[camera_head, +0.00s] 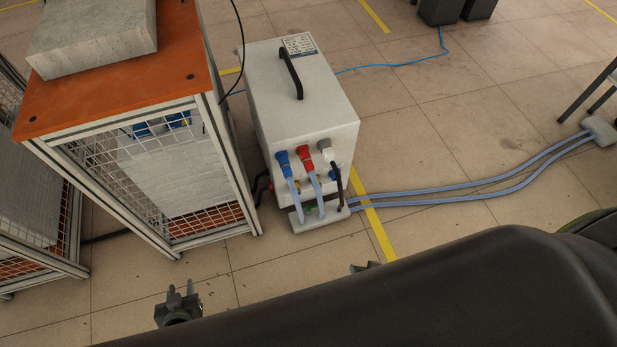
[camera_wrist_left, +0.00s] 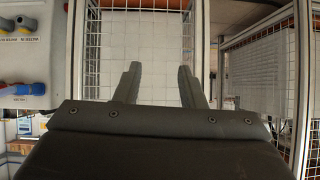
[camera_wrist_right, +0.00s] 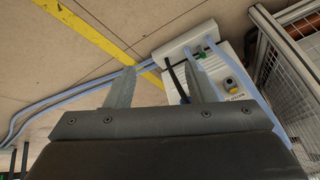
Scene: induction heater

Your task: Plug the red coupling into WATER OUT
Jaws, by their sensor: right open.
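An orange-topped mesh cage (camera_head: 115,70) with a grey block (camera_head: 95,35) on it stands left of the unit. Two pale hoses (camera_head: 450,193) run right across the floor to a grey foot pedal (camera_head: 600,130). Open tiled floor lies in front of the unit.

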